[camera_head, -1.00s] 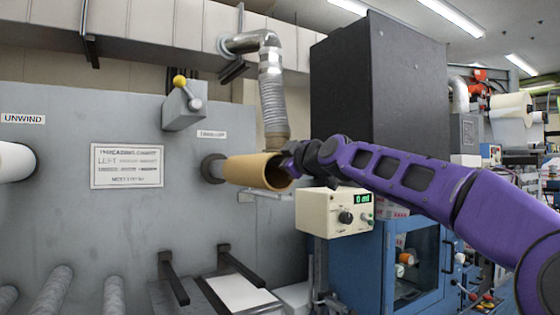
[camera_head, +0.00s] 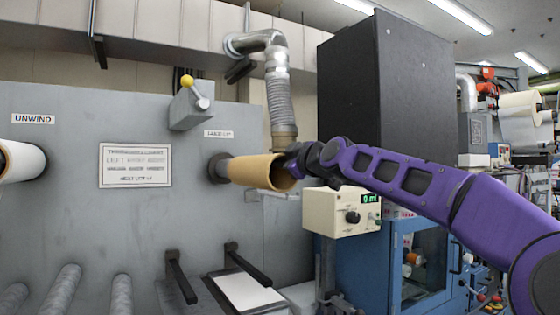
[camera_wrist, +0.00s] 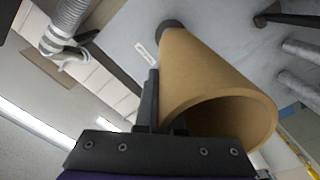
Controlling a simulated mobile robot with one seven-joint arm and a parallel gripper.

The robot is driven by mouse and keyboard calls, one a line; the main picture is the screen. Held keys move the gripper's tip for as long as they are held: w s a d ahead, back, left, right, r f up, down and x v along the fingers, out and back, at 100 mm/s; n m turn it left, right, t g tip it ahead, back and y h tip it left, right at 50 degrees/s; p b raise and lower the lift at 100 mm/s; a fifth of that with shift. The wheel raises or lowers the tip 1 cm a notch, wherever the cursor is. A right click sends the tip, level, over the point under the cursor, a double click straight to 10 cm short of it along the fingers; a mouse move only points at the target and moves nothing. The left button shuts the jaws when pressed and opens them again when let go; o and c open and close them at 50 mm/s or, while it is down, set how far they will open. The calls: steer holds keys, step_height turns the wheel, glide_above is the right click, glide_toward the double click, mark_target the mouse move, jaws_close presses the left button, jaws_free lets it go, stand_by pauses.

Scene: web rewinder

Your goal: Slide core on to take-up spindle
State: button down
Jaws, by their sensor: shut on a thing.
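The core is a brown cardboard tube (camera_head: 250,170), level, its far end at the dark round collar (camera_head: 217,168) of the take-up spindle on the grey panel. It also fills the middle of the wrist view (camera_wrist: 205,80), with its open near end facing the camera. The spindle's shaft is hidden by the core. I cannot tell whether the far end touches the collar. My gripper (camera_head: 291,160) is at the core's near end, shut on its wall. In the wrist view one dark finger (camera_wrist: 150,100) lies along the outside of the core; the other is largely hidden inside.
A silver duct (camera_head: 278,90) comes down just behind the core. A beige control box (camera_head: 340,212) stands below right of it. Two black bars (camera_head: 247,262) stick out below. A yellow-knobbed lever (camera_head: 190,90) is above left. A white roll (camera_head: 20,160) sits at the unwind side.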

steer(key=c, duration=0.9)
jaws_free()
steer(key=shift+c, duration=0.2)
steer(key=shift+f, duration=0.1)
steer(key=shift+s+d, duration=0.1)
steer(key=shift+s+d+f+b, duration=0.1)
steer(key=shift+s+d+b, duration=0.05)
steer(key=shift+b, duration=0.25)
steer(key=b+v, duration=0.9)
steer(key=v, duration=0.3)
steer(key=shift+s, duration=0.2)
